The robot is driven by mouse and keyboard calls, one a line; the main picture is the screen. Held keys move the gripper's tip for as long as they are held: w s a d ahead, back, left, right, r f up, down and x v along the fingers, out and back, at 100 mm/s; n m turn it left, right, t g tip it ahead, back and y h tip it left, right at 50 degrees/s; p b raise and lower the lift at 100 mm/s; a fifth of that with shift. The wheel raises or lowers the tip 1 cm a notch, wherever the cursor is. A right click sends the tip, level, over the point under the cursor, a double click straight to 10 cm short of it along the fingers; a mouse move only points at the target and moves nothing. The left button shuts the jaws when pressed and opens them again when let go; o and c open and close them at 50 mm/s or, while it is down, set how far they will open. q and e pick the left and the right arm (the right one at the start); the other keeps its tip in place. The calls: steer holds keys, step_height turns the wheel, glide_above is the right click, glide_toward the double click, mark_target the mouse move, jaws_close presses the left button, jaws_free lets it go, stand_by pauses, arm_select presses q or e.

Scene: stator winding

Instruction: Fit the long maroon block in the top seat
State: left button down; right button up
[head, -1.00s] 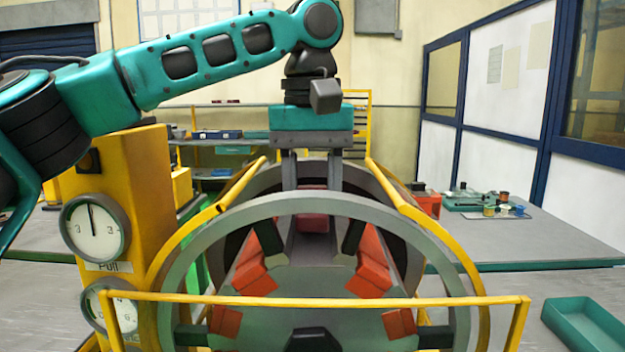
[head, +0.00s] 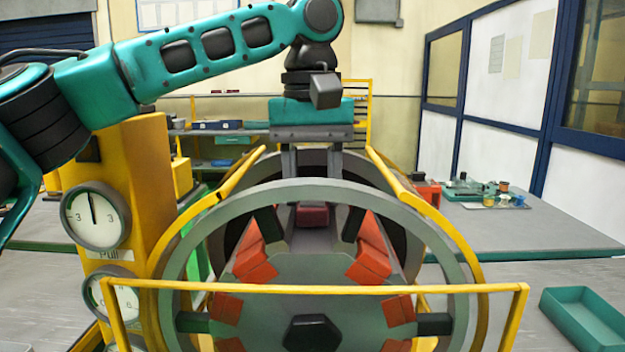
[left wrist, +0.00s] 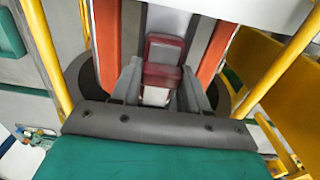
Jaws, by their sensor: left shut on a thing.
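The long maroon block (head: 313,216) is seen end-on in the head view, under the upper rim of the grey front ring (head: 215,213). My left gripper (head: 312,185) points straight down from above, with its grey fingers passing behind the ring rim and shut on the block. In the left wrist view the block (left wrist: 162,70) lies between the two fingers. The top seat (head: 312,243) is the dark channel below the block, between two black wedges (head: 268,222). Whether the block touches the seat is hard to tell. My right gripper is not in view.
Orange-red blocks (head: 256,262) line both sides of the stator. A yellow guard bar (head: 400,288) crosses in front, and yellow rails (head: 393,174) flank the top. A yellow gauge post (head: 150,180) stands at left. A green tray (head: 582,320) lies at right.

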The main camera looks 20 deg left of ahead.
mark_target(311, 179)
arm_select(q)
steer(key=shift+c, duration=2.4)
jaws_free()
steer(key=shift+f, duration=0.15)
step_height(311, 179, up, 13)
steer(key=shift+s, duration=0.15)
